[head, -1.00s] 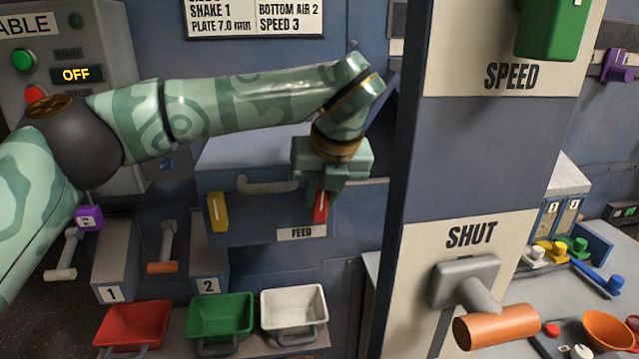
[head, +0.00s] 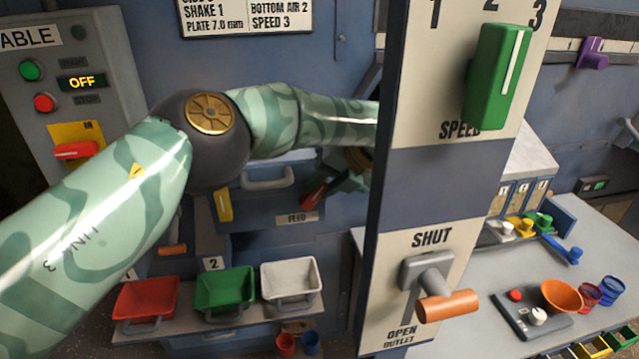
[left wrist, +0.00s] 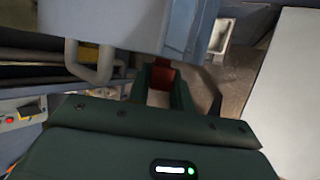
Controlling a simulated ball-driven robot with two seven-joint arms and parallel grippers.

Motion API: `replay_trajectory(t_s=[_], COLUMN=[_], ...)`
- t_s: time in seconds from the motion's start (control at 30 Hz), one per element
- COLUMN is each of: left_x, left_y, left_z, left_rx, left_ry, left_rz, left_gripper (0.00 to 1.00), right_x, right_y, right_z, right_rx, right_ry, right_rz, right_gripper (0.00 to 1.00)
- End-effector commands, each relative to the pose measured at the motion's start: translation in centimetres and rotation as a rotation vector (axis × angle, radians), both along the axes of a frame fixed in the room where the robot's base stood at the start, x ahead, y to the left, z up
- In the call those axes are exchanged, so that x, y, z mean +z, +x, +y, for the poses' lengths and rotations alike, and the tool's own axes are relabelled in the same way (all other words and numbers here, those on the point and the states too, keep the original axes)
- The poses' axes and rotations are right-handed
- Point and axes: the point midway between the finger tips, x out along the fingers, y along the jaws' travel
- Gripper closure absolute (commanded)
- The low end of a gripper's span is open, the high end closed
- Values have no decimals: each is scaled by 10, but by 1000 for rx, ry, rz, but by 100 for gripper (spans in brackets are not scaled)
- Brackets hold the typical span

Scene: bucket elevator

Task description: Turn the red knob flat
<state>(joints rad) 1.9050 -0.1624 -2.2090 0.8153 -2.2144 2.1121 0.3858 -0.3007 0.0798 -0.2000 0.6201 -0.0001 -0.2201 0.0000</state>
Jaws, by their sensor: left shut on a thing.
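The red knob (head: 314,194) is on the front of the blue box, above the FEED label (head: 296,218). It stands at a slant, its upper end leaning right. My left gripper (head: 326,187) is shut on it, partly hidden behind the pale panel and my own arm. In the left wrist view the red knob (left wrist: 163,76) shows between the fingers of the left gripper (left wrist: 161,92). A yellow knob (head: 223,205) stands nearly upright left of the red one. My right gripper is not in view.
A tall panel with the green SPEED knob (head: 498,77) and the orange SHUT/OPEN handle (head: 447,306) stands close to my left forearm on its right. Red (head: 146,299), green (head: 224,290) and white (head: 291,283) bins sit below the box. A grey bar handle (head: 268,180) is above the knobs.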

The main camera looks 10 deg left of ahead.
Motion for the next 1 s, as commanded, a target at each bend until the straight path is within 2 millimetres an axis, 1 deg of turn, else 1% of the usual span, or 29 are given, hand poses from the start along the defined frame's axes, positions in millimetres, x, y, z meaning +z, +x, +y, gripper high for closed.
replay_trajectory(t_s=[0.37, 0.4, 0.83, 1.0], left_x=[1, 1, 0, 0], left_y=[0, 0, 0, 0], left_z=[0, 0, 0, 2], left_rx=[-2, -2, 0, -1], left_ry=[4, 4, 2, -40], left_rz=[-1, -1, 1, -15], left_gripper=[100, 69, 69, 69], right_x=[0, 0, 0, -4], right_y=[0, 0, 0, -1], right_z=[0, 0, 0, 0], right_rx=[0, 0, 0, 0], right_ry=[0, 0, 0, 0], right_rz=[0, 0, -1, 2], right_gripper=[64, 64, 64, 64])
